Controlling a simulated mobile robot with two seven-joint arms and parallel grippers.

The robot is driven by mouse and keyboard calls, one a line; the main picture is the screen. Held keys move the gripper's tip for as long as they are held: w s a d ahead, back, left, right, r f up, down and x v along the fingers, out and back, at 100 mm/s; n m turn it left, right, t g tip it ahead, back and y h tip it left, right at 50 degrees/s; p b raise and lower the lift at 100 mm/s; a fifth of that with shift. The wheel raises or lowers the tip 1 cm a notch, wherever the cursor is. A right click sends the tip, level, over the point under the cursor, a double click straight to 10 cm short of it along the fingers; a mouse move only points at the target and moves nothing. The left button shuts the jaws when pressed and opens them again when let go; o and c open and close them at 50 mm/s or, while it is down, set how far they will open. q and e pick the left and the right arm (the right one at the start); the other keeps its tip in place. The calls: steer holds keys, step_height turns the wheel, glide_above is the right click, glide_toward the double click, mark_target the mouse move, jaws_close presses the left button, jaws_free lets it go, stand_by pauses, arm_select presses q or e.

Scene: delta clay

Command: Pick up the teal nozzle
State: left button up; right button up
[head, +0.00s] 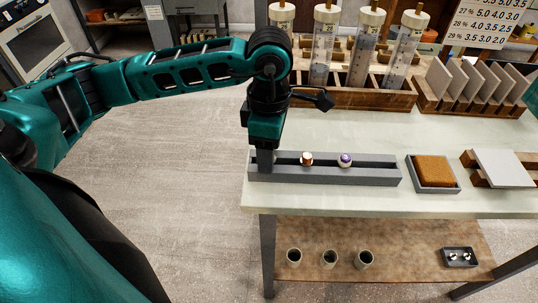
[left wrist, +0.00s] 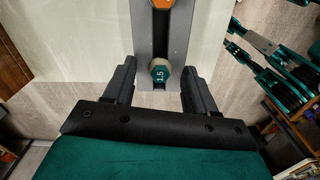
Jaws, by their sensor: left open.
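The teal nozzle (left wrist: 161,71) shows in the left wrist view, marked 1.5, sitting in the grey slotted rack (left wrist: 146,38). In the head view it is hidden behind my left gripper (head: 265,158). That gripper points down over the left end of the grey rack (head: 375,175). In the left wrist view my left gripper (left wrist: 158,78) is open, with one finger on each side of the teal nozzle. I see a gap between each finger and the nozzle. My right gripper is not in view.
An orange nozzle (head: 306,158) and a purple-topped nozzle (head: 345,159) stand in the same rack. A brown sponge in a grey tray (head: 436,189) lies to the right. Clear tubes (head: 361,60) stand in a wooden holder behind. The table front left of the rack drops off.

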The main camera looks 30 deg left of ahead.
arm_select(q)
steer(key=shift+c, duration=0.5)
jaws_close()
